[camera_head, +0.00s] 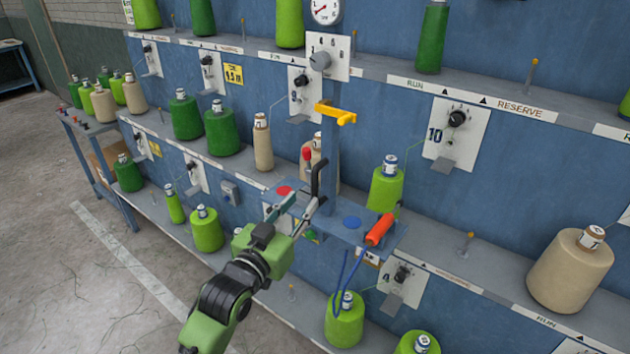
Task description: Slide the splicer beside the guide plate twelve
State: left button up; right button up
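The splicer appears to be the blue carriage (335,222) on an upright post, with a yellow hook (336,113), a numbered dial plate (328,57) and a black upright handle (319,178) at its left side. My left gripper (305,199) reaches up from below. Its two fingers are spread apart, with the right fingertip close to the foot of the black handle; I cannot tell whether they touch. Guide plates with black knobs line the blue wall; one reads 10 (457,134) and a lower one appears to read 4 (403,285). I cannot read a twelve on any plate. My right gripper is not in view.
An orange-red cylinder (380,230) lies at the carriage's right end. Green and beige yarn cones stand along the shelves, including a green cone (387,187) behind the carriage and a beige one (570,270) at right. A side table (88,128) stands left. The floor at left is open.

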aim_at(313, 187)
pick_arm(q)
jog(key=p+x, duration=0.1)
jog(key=x, duration=0.6)
jog(key=shift+w+d, duration=0.1)
jog(key=shift+w, duration=0.15)
jog(key=shift+w+d+p, duration=0.2)
jog(key=shift+w+p, duration=0.15)
jog(key=shift+w, duration=0.1)
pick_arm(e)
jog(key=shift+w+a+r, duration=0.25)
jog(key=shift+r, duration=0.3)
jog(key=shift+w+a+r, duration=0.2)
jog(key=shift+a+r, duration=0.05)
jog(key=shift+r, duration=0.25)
pick_arm(q)
jog(key=shift+c, duration=0.3)
grip_shut()
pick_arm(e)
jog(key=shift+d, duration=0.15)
